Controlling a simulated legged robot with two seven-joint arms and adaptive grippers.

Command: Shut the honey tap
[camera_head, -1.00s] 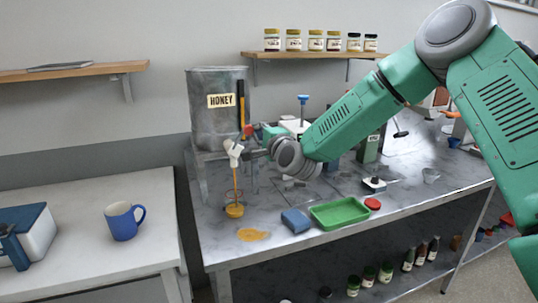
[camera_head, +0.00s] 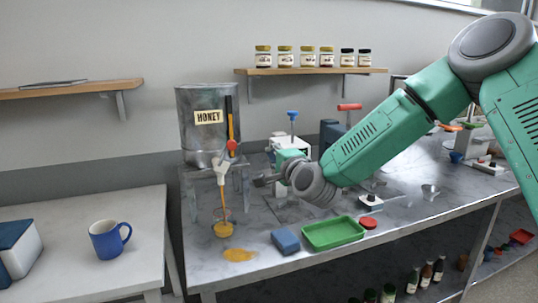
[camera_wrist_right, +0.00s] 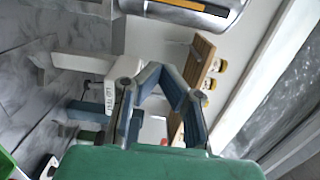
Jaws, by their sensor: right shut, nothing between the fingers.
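The grey metal honey tank (camera_head: 207,125) stands on a stand at the left of the metal bench. Its white tap (camera_head: 221,172) has a red knob (camera_head: 231,146) at its top. A thin amber strand (camera_head: 223,205) runs from the tap down to a yellow pool of honey (camera_head: 223,230). My right gripper (camera_head: 261,181) is shut and empty, to the right of the tap and apart from it. In the right wrist view its fingers (camera_wrist_right: 151,70) point toward the wall, and the tank (camera_wrist_right: 190,12) shows at the top. The tap is not clear there. My left gripper is out of view.
A honey spill (camera_head: 240,254) lies on the bench, with a blue block (camera_head: 286,241) and a green tray (camera_head: 333,233) nearby. A blue mug (camera_head: 108,240) stands on the white table at left. A jar shelf (camera_head: 300,71) hangs behind.

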